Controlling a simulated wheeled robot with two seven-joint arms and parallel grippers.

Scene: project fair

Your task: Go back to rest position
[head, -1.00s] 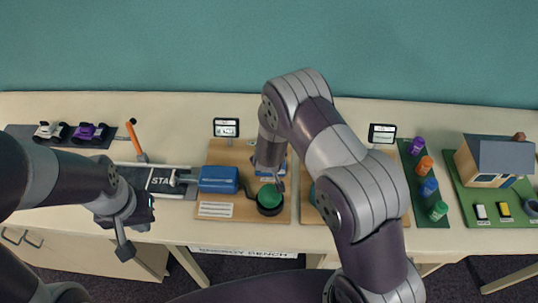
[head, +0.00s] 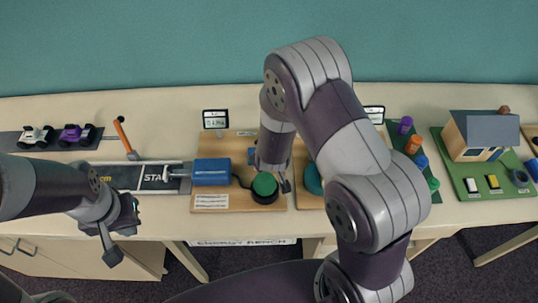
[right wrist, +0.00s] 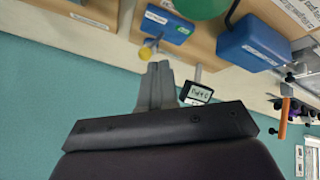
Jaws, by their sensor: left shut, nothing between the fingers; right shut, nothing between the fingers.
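My left gripper (head: 130,218) is shut and empty. It hangs at the front edge of the table, in front of the track with the START mark (head: 150,178). My right gripper (right wrist: 156,85) is shut with nothing between its fingers in the right wrist view. In the head view my right forearm reaches down over the wooden boards, and most of that gripper is hidden behind it. The blue box also shows in the right wrist view (right wrist: 252,45).
A small display (head: 215,119) stands behind the left board. An orange-handled hammer-like thing (head: 123,134) and toy cars (head: 76,134) are at the left. Coloured cylinders (head: 414,144) and a model house (head: 482,136) are at the right. Bare tabletop lies along the back.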

